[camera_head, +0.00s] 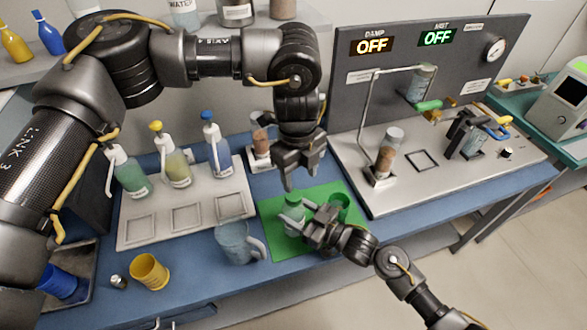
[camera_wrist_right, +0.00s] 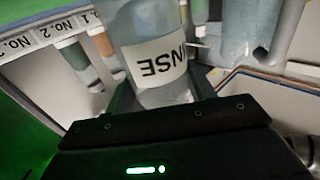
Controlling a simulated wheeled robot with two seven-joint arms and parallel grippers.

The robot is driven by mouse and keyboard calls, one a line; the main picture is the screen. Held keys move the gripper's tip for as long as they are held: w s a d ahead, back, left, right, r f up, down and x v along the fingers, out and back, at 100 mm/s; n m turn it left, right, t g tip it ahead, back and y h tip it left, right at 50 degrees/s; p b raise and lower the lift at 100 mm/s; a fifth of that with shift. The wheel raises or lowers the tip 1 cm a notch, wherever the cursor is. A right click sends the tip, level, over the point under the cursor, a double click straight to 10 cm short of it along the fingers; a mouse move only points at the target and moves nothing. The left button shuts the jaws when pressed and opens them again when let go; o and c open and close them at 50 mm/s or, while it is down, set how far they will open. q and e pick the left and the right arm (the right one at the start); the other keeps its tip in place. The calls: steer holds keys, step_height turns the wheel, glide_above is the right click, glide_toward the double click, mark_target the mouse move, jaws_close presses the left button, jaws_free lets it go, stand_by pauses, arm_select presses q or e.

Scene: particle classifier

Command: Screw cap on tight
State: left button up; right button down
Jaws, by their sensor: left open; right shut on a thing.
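My right gripper (camera_head: 306,221) is shut on the bottle's body from the right. In the right wrist view the bottle (camera_wrist_right: 150,22) sits between the fingers, with a white label ending in "NSE". Its top is out of that view, so I cannot tell how tightly the cap sits. A green cup (camera_head: 340,204) stands right of the bottle on the mat.
A clear jug (camera_head: 234,240) stands left of the mat. A white rack (camera_head: 236,203) with several pump bottles is further left. A yellow cup (camera_head: 150,272) is at the front left. The grey apparatus (camera_head: 399,193) with glass tubes stands at the right.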

mark_target(294, 195)
arm_select(q)
steer(key=n, duration=0.5)
steer(key=shift+w+a+r, duration=0.15)
steer(key=shift+a, duration=0.05)
steer(key=n, duration=0.5)
steer(key=shift+w+a, duration=0.15)
steer(key=shift+a, duration=0.15)
steer(key=n, duration=0.4)
steer(key=shift+a, duration=0.15)
steer(key=n, duration=0.4)
steer(key=shift+w, duration=0.1)
steer(key=shift+f, duration=3.95)
